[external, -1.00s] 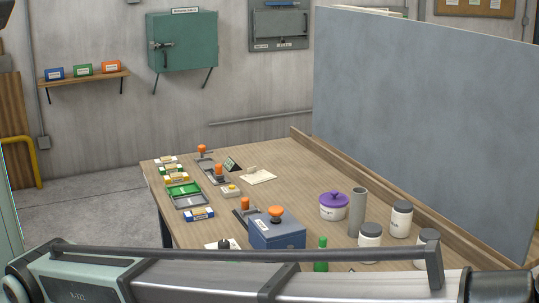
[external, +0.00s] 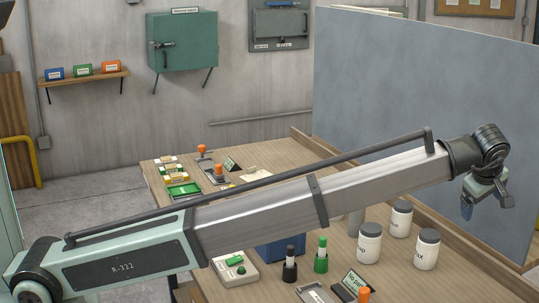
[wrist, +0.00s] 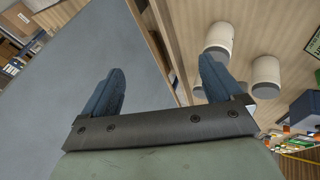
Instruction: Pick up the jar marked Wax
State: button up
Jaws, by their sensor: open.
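Three white jars with dark lids stand upright on the right part of the table. The front right jar (external: 426,254) has a label that partly reads "AX", which fits Wax. The front left jar (external: 369,246) and the rear jar (external: 400,222) have labels too small to read. My gripper (external: 484,198) is open and empty, above and to the right of the jars. The wrist view shows its two blue fingers (wrist: 160,70) apart, with a white jar (wrist: 217,42) and another jar (wrist: 264,76) beyond; I cannot tell which is Wax there.
A tall grey panel (external: 420,110) stands along the table's right side, close to my gripper. Green and black bottles (external: 320,258), a blue box (external: 280,248) and a small sign (external: 352,284) stand left of the jars. My arm hides the table's middle.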

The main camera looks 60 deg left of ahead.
aim_at(428, 247)
jog(key=a+f+n+g+h, duration=0.1)
jog(key=a+n, duration=0.1)
jog(key=a, duration=0.1)
jog(key=s+a+f+n+g+h, duration=0.1)
jog(key=a+f+n+g, duration=0.1)
jog(key=a+n, duration=0.1)
jog(key=s+a+f+n+g+h, duration=0.1)
jog(key=a+f+n+g, duration=0.1)
jog(key=a, duration=0.3)
jog(key=shift+s+a+n, duration=0.2)
jog(key=shift+n, duration=0.2)
jog(key=shift+s+a+f+n, duration=0.15)
jog(key=shift+s+a+n, duration=0.05)
jog(key=shift+a+n, duration=0.15)
notch_tip(428, 247, down, 14)
jog(key=shift+r, duration=0.2)
jog(key=shift+c, duration=0.4)
jog(key=c, duration=1.2)
